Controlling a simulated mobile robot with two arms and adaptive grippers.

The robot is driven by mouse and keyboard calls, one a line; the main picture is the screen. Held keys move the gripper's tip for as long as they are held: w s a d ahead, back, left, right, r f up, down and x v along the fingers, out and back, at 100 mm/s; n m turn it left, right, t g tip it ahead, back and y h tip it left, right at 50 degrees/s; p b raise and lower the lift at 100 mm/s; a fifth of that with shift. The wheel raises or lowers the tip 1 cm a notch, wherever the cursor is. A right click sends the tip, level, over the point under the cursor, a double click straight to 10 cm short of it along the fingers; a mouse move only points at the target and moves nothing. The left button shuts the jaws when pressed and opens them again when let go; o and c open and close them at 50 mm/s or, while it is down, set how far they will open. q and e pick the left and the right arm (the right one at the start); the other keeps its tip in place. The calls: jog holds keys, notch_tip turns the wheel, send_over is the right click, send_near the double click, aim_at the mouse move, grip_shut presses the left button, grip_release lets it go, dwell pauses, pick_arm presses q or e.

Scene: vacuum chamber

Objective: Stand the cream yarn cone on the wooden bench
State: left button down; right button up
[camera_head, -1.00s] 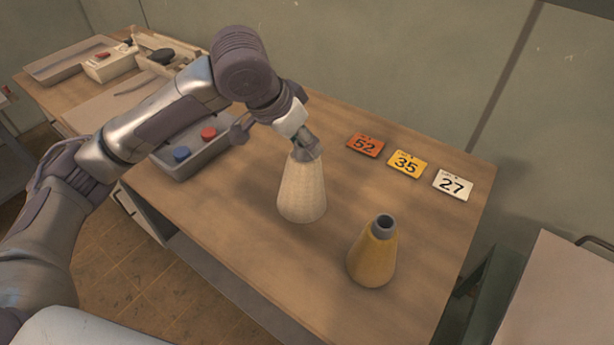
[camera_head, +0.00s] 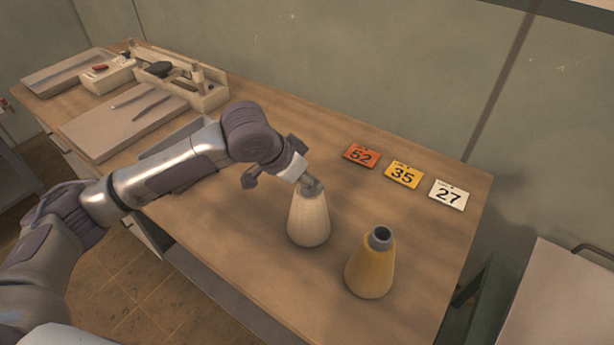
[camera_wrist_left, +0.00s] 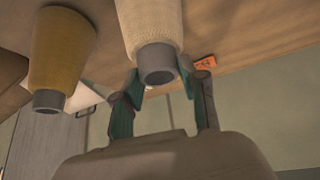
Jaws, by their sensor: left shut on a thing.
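The cream yarn cone (camera_head: 308,220) is upright over the front middle of the wooden bench (camera_head: 240,262), narrow end up. My left gripper (camera_head: 313,187) is shut on its grey top. In the left wrist view, the fingers (camera_wrist_left: 160,83) sit on either side of the grey tip of the cream cone (camera_wrist_left: 152,25). The base is at or very near the bench top; I cannot tell whether it touches. My right gripper is not in view.
A yellow yarn cone (camera_head: 370,270) stands close to the right of the cream cone. Numbered cards 52 (camera_head: 361,155), 35 (camera_head: 403,174) and 27 (camera_head: 448,195) lie behind.

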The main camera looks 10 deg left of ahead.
pick_arm(q)
jog(key=c, duration=0.6)
grip_release()
jog(key=shift+f, duration=0.1)
jog(key=shift+c, duration=0.2)
jog(key=v, duration=1.2)
jog(key=shift+b, duration=0.45)
